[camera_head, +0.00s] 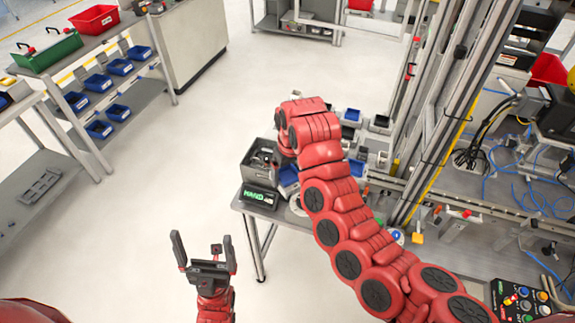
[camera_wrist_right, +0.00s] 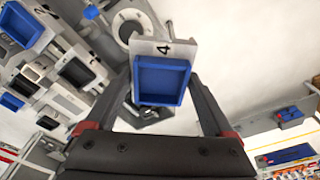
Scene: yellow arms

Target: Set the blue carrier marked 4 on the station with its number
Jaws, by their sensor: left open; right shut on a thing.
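The blue carrier (camera_wrist_right: 162,82) has a grey plate with a black 4 on it. In the right wrist view it sits between the fingers of my right gripper (camera_wrist_right: 160,76), which is shut on it. In the head view my right arm hides most of that gripper. Grey stations with blue or dark trays show at the left of the wrist view; one (camera_wrist_right: 38,12) is marked 2 and has a blue tray (camera_wrist_right: 20,23). Several such stations (camera_head: 355,168) stand on the table in the head view, their numbers unreadable. My left gripper (camera_head: 204,252) is open and empty over the floor.
A grey bin (camera_head: 247,176) and a black box with green lettering (camera_head: 260,198) stand at the table's left edge. A metal frame post (camera_head: 420,100) rises right of the stations. A shelf with blue bins (camera_head: 98,83) is far left. The floor between is clear.

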